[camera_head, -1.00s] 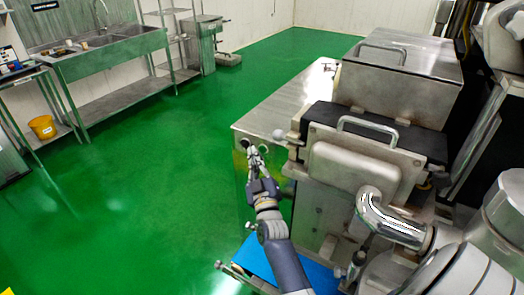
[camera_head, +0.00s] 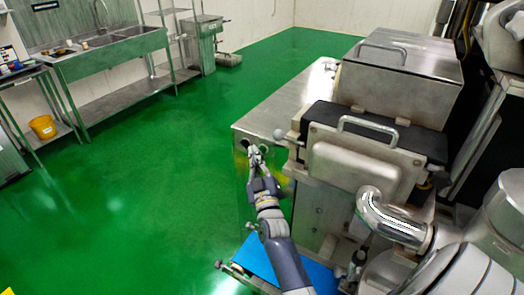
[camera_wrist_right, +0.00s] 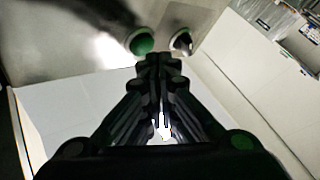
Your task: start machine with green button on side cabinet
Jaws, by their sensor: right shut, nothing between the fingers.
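The side cabinet (camera_head: 272,121) is a steel box with a flat top, left of the machine (camera_head: 372,158). In the right wrist view the green button (camera_wrist_right: 141,43) sits on the cabinet's steel face, with a dark round button (camera_wrist_right: 181,41) to its right. My right gripper (camera_head: 254,153) is at the cabinet's front face, its fingers together and empty. In the right wrist view its fingertips (camera_wrist_right: 155,60) lie just below the green button in the picture; whether they touch it I cannot tell. In the head view the fingers partly cover the buttons. My left gripper is not in view.
A blue belt (camera_head: 255,260) lies low below my right arm. A bent steel pipe (camera_head: 385,215) and the machine's bulk stand close to the right. The green floor (camera_head: 130,200) to the left is clear, up to a steel sink (camera_head: 105,50).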

